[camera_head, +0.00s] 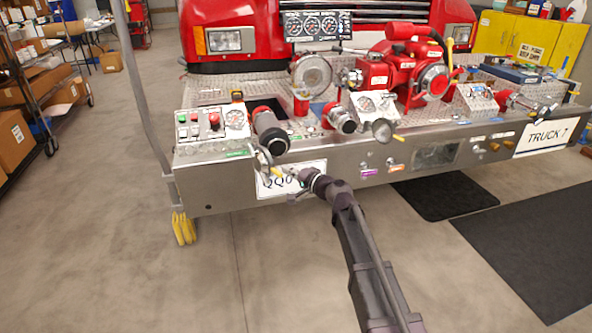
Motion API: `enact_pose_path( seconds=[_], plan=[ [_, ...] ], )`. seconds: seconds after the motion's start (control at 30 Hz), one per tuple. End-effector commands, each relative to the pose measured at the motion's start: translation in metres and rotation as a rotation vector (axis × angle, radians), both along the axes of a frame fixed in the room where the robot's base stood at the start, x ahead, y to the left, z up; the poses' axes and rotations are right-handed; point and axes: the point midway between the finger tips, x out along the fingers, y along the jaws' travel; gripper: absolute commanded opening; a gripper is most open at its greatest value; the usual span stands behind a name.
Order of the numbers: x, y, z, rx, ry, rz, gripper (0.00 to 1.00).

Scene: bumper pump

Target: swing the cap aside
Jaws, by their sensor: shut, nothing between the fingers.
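A fire truck's front bumper (225,180) carries several pump outlets. At the left, a black outlet with a red collar (268,130) points toward me. A round silver cap (263,157) shows at the lower left of its mouth, tilted rather than square over it. My gripper (286,172) is shut and empty, just right of this cap at the bumper's front. I cannot tell whether the fingers touch the cap. A second silver cap (382,131) hangs at the front edge near a shorter outlet (340,118). A larger silver disc (312,72) stands further back.
A red pump (405,70) stands on the bumper's right half. A control box (210,122) sits at the left. A grey pole (140,90) rises beside the bumper's left end. Dark mats (445,197) lie at the right; the floor at front left is clear.

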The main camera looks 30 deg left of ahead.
Motion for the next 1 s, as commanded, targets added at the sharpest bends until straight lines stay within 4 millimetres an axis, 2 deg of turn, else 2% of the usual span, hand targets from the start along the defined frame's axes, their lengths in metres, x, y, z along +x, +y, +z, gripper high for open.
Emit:
enact_pose_path(
  seconds=[1.0],
  plan=[
    [-0.0094, 0.0049, -0.001, 0.0, 0.001, -0.009, 0.0]
  ],
)
